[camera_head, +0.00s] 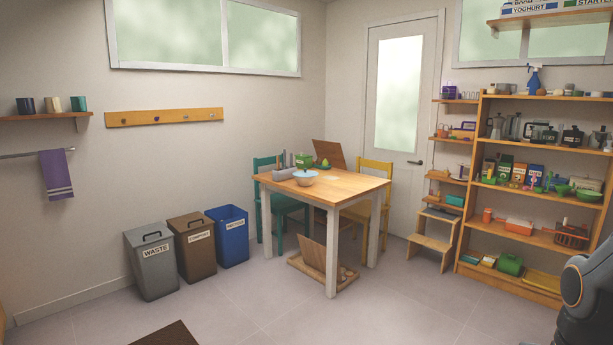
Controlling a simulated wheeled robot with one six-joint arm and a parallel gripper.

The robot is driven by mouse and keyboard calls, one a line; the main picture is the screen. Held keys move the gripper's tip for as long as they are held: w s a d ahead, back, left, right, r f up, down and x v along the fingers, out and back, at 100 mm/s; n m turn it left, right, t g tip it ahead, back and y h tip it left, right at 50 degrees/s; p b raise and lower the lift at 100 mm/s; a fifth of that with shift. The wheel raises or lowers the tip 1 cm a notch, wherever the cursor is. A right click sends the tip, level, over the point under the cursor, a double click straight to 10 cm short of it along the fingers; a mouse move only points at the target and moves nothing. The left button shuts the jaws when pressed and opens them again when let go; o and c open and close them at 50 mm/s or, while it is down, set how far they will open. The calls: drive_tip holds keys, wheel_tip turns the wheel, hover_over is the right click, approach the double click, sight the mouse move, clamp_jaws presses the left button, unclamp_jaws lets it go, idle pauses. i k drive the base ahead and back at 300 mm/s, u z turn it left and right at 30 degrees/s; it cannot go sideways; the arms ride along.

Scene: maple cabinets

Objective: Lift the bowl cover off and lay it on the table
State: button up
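A small bowl (305,182) stands on the wooden table (345,183) near its left front edge. A pale blue cover (305,173) lies over the top of the bowl. The bowl and cover are small and far off, so fine details of the cover do not show. Bare tabletop lies to the right of the bowl. Part of my dark arm (590,290) shows at the lower right edge, far from the table. My gripper is outside the picture.
A grey caddy (284,174) and a green box (303,160) stand behind the bowl. A teal chair (266,190) and a yellow chair (376,170) flank the table. Three bins stand left, a step stool (432,240) and full shelves right. The floor in front is mostly clear.

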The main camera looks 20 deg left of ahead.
sight(305, 174)
drive_tip(key=u, duration=0.7)
drive_tip(key=i, duration=1.2)
drive_tip(key=u, duration=1.2)
drive_tip(key=i, duration=3.45)
drive_tip(key=z, duration=1.2)
drive_tip(key=i, duration=1.55)
drive_tip(key=z, duration=0.95)
